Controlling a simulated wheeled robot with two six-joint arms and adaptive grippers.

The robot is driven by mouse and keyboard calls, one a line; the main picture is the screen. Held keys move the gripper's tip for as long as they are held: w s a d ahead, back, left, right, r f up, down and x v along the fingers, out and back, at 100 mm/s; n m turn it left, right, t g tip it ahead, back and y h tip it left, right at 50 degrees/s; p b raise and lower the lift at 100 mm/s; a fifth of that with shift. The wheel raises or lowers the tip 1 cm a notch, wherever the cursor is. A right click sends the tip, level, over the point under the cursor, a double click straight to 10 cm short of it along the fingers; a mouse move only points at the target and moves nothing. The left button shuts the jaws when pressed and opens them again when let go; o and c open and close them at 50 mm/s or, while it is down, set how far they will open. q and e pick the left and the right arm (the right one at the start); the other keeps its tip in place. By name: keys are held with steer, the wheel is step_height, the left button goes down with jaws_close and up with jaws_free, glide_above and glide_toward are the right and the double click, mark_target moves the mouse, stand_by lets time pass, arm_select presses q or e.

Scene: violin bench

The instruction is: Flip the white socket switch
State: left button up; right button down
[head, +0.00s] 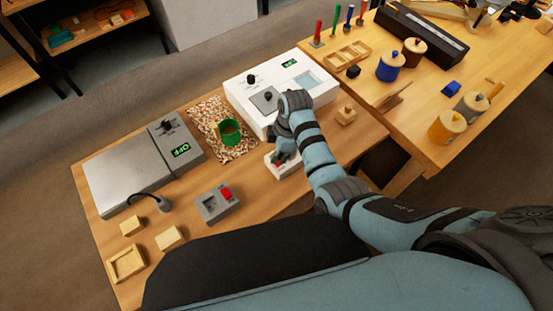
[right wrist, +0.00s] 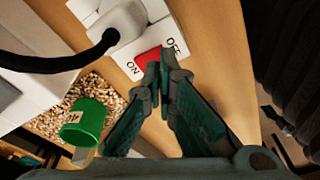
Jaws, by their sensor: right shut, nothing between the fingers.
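The white socket (head: 272,164) is on the near bench, partly hidden by my right gripper (head: 284,157) in the head view. In the right wrist view the white socket (right wrist: 165,22) has a red rocker switch (right wrist: 149,61) between the words ON and OFF. A pale plug (right wrist: 122,20) with a black cord sits in it. My right gripper (right wrist: 158,77) is shut and empty, its fingertips at the edge of the red switch. I cannot tell whether they touch it, or which way the switch is tipped. My left gripper is not in view.
A white machine (head: 270,125) stands just behind the socket. A green cup (head: 230,132) on a pebbled mat (head: 207,110) is to the left. A grey socket (head: 212,208) with a red switch and small wooden blocks (head: 170,238) lie nearer. A wooden knob piece (head: 346,114) is to the right.

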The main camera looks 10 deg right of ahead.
steer(key=shift+f+b, duration=0.5)
steer(key=shift+f, duration=0.35)
stand_by(0.3)
step_height(320, 180, up, 3)
steer(key=p, duration=0.3)
steer(key=shift+r, duration=2.05)
